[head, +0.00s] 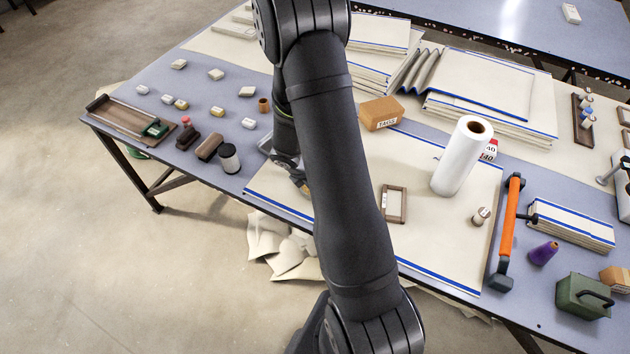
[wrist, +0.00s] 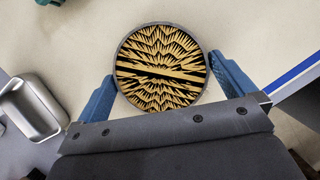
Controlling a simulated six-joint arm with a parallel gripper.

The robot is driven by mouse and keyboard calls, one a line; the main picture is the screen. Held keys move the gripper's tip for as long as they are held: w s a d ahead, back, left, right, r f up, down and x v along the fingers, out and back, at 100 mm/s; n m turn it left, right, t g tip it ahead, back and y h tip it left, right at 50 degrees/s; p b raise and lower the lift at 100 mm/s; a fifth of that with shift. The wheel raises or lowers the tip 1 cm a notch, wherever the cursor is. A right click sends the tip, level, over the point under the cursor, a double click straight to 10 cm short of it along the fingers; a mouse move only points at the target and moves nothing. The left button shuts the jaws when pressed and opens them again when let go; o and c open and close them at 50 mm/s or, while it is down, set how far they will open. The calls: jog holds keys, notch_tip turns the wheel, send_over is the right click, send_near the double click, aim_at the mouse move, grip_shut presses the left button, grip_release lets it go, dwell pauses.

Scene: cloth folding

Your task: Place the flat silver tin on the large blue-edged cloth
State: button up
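A shallow round tin (wrist: 160,70) with a thin dark grey rim is full of golden pin-like pieces. In the wrist view, my gripper's (wrist: 162,72) two blue fingers lie against its rim on both sides, with no clear gap. In the head view, my gripper (head: 296,180) is partly behind my arm, over the left part of the large blue-edged cloth (head: 425,225). Cream cloth shows around the tin, but I cannot tell whether the tin touches it. A rectangular silver metal container (wrist: 32,108) shows at the left edge of the wrist view.
The cloth's front middle is clear.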

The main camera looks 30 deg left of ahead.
jog(key=v, duration=1.2)
jog(key=shift+r, duration=0.15)
jog(key=x, duration=1.2)
dwell(0.5)
